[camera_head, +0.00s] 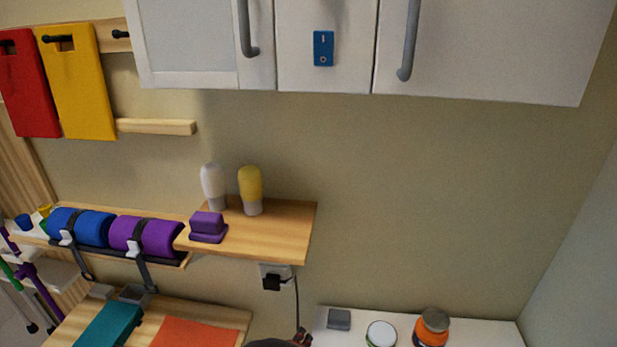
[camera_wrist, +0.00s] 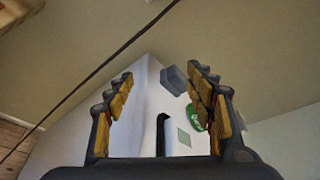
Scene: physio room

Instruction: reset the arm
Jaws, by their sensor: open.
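My gripper (camera_wrist: 160,74) shows in the wrist view with its two yellow-padded fingers spread wide apart and nothing between them. Past the fingers lies a white cabinet (camera_wrist: 140,110). Only a small dark part of what seems to be my arm end shows at the bottom edge of the head view, below the wooden shelf and left of the white counter. The rest of the arm is out of view.
A wooden shelf (camera_head: 270,238) bears a white bottle (camera_head: 212,186), a yellow bottle (camera_head: 250,188) and a purple block (camera_head: 208,226). A white counter (camera_head: 485,333) holds a grey box (camera_head: 339,319), a white-lidded jar (camera_head: 381,334) and an orange jar (camera_head: 432,328). A black cable (camera_head: 297,305) hangs nearby.

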